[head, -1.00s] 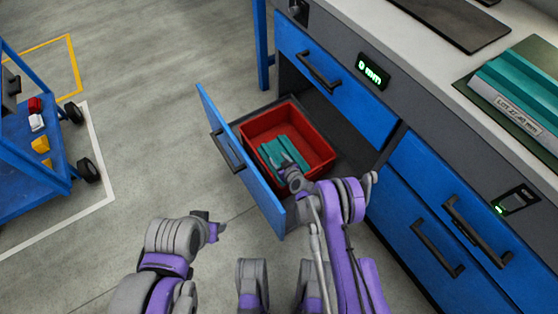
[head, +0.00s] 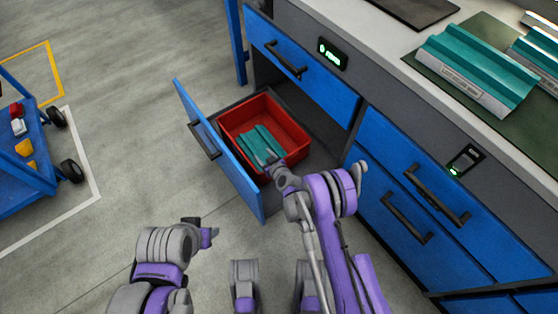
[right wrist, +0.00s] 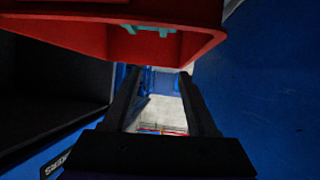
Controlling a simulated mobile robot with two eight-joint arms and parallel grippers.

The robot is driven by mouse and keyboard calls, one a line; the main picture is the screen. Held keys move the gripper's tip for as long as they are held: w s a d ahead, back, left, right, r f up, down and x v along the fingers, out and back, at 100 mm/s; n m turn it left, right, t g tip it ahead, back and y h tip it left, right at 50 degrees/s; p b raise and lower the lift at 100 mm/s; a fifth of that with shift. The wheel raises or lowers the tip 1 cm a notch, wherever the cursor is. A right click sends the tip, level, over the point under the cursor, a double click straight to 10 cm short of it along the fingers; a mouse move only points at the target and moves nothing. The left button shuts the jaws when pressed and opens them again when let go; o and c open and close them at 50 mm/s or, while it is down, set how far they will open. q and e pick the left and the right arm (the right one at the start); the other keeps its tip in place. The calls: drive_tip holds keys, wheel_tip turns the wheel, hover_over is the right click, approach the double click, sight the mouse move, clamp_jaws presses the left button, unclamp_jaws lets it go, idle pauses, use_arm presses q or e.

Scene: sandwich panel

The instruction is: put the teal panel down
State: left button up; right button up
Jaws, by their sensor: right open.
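Teal ribbed panel pieces (head: 256,137) lie in the red bin (head: 296,133), which sits in the pulled-out blue drawer (head: 222,150). My right gripper (head: 269,160) is at the bin's near side, beside the teal pieces. The right wrist view shows its two fingers (right wrist: 160,72) apart with nothing between them, below the red bin wall (right wrist: 90,35). A larger teal panel (head: 478,62) with a label lies on the counter's green mat (head: 447,87). My left gripper (head: 208,232) hangs over the floor; its jaws are unclear.
The blue cabinet (head: 395,160) with handles stands on the right. Another teal panel (head: 540,50) is at the counter's right edge. A blue cart (head: 35,165) with small coloured blocks is at far left. The floor between cart and drawer is clear.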

drive_tip(key=s+d+r+m+g+h, duration=0.15)
drive_tip(key=d+r, duration=0.25)
drive_tip(key=r, duration=0.5)
drive_tip(key=s+d+r+g, duration=0.1)
drive_tip(key=s+d+r, duration=0.15)
drive_tip(key=r, duration=0.65)
drive_tip(key=s+d+r+m+g+h, duration=0.1)
drive_tip(key=s+d+r+m, duration=0.1)
drive_tip(key=s+d+r, duration=0.65)
drive_tip(key=s+d+r+m+g+h, duration=0.1)
drive_tip(key=s+d, duration=0.3)
drive_tip(key=s, duration=0.9)
drive_tip(key=s+d+r+m+g+h, duration=0.2)
drive_tip(key=s+d, duration=0.2)
drive_tip(key=s, duration=0.9)
drive_tip(key=shift+r, duration=0.15)
drive_tip(key=shift+w+a+h, duration=0.1)
drive_tip(key=shift+h, duration=0.15)
